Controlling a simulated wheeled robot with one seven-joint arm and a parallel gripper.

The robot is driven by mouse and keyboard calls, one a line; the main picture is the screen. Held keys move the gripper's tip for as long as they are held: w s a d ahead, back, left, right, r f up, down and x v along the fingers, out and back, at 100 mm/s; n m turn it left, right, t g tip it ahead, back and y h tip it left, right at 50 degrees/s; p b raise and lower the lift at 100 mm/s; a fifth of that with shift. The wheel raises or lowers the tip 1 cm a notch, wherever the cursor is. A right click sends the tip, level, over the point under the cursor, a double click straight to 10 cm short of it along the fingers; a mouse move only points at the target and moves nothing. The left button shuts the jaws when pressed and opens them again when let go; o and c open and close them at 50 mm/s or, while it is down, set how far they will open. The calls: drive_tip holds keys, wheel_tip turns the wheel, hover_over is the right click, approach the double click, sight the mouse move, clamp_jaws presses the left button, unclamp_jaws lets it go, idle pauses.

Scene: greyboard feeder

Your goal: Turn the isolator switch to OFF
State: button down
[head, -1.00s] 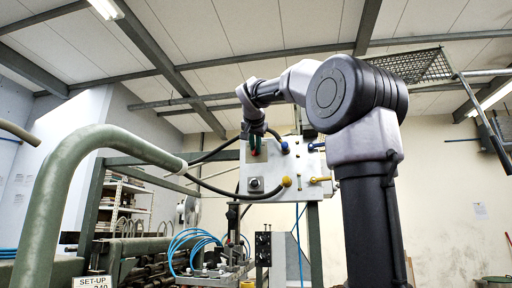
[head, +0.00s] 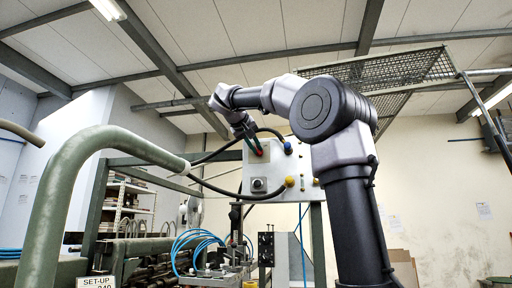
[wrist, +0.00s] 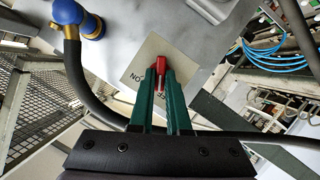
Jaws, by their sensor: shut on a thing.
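The isolator switch shows in the wrist view as a red handle (wrist: 160,63) on a beige label plate (wrist: 174,46) fixed to the grey-white panel. My gripper (wrist: 160,76), with green fingers, is shut on the red handle, one finger on each side. Letters like "ON" show upside down left of the fingers. More lettering below is partly hidden by them. In the head view, my gripper (head: 256,150) is at the upper left of the white control box (head: 272,170). The switch's exact angle is hard to tell there.
A blue fitting (wrist: 78,20) with a black hose stands left of the switch in the wrist view. The box also carries a yellow fitting (head: 290,181) and a black knob (head: 257,184). A thick green pipe rail (head: 70,170) stands at the front left.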

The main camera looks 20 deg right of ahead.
drive_tip(key=shift+w+f+n+h, duration=0.15)
drive_tip(key=shift+f+n+h, duration=0.1)
drive_tip(key=shift+n+h, duration=0.65)
drive_tip(key=shift+n+g, duration=0.3)
drive_tip(key=c, duration=0.9)
unclamp_jaws()
drive_tip(key=shift+r, duration=0.15)
drive_tip(key=v, duration=1.1)
